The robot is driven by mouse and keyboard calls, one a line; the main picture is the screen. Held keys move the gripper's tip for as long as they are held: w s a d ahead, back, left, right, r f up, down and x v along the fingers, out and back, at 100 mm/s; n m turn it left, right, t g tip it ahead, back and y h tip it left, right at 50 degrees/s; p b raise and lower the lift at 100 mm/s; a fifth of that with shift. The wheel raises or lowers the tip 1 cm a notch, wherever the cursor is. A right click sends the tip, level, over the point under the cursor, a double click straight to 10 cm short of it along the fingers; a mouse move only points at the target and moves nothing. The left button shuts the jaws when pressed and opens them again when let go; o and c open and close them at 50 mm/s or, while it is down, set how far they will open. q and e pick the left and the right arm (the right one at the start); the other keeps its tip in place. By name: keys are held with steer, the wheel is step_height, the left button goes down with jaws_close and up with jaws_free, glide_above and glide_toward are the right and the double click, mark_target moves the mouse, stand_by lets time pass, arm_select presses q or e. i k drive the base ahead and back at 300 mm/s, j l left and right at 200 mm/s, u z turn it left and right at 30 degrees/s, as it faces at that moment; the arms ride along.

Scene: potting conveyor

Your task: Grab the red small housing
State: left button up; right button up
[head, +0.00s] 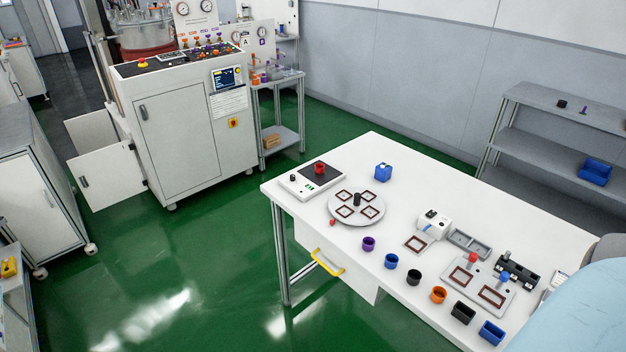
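Neither of my grippers is in view. I cannot make out a housing that is clearly red. A row of small housings stands along the near side of the white table (390,154): a purple round one (369,244), a blue round one (391,261), a black round one (413,277), an orange round one (438,294), a black rectangular one (463,312) and a blue rectangular one (491,332). The orange one is the closest to red. They stand apart, open side up.
A round plate (375,222) with dark red square frames, a control box (299,184) with a red button, and a grey fixture plate (458,291) occupy the table. A yellow handle (328,263) juts from its drawer. A grey shelf (515,141) stands behind. Green floor (200,260) is clear at left.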

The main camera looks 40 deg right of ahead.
mark_target(320, 167)
steer(key=z, duration=1.25)
steer(key=i+j+z, duration=0.15)
steer(key=i+j, duration=0.35)
steer(key=j, duration=0.1)
